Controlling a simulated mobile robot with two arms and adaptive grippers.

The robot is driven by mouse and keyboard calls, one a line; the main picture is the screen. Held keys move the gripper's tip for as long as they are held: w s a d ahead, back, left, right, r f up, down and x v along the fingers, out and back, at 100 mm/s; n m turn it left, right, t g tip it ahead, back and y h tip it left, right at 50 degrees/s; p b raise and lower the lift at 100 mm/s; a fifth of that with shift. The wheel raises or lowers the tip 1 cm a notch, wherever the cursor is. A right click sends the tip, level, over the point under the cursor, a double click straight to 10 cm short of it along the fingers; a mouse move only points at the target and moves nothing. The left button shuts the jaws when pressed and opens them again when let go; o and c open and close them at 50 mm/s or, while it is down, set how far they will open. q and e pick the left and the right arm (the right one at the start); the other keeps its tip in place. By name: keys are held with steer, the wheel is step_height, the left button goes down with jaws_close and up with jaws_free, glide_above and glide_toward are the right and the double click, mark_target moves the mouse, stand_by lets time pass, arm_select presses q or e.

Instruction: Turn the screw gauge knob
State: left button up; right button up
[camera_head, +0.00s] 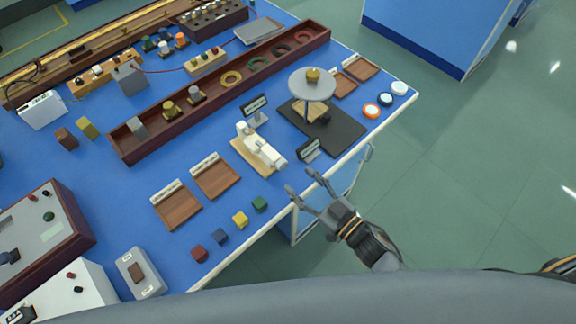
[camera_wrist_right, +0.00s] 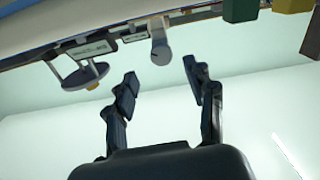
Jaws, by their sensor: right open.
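The screw gauge (camera_head: 258,148) is a white instrument on a wooden base near the front edge of the blue bench. Its knob (camera_head: 281,164) is the rounded end pointing toward the edge. In the right wrist view the knob (camera_wrist_right: 161,52) shows as a grey-white cylinder ahead of the fingertips, roughly between them. My right gripper (camera_head: 301,182) is open and empty just off the bench edge, close to the knob but apart from it. The wrist view shows its two fingers (camera_wrist_right: 160,74) spread wide. My left gripper is not in view.
A small dark sign (camera_head: 308,148) stands right of the gauge, near the gripper. A round platform on a stand (camera_head: 312,88) is behind it. Colored cubes, such as a green one (camera_head: 260,204), lie left along the edge. Open floor (camera_head: 450,190) lies right of the bench.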

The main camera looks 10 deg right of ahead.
mark_target(284, 167)
steer(key=x, duration=0.5)
steer(key=shift+w+a+p, duration=0.25)
steer(key=shift+a+p, duration=0.1)
jaws_close()
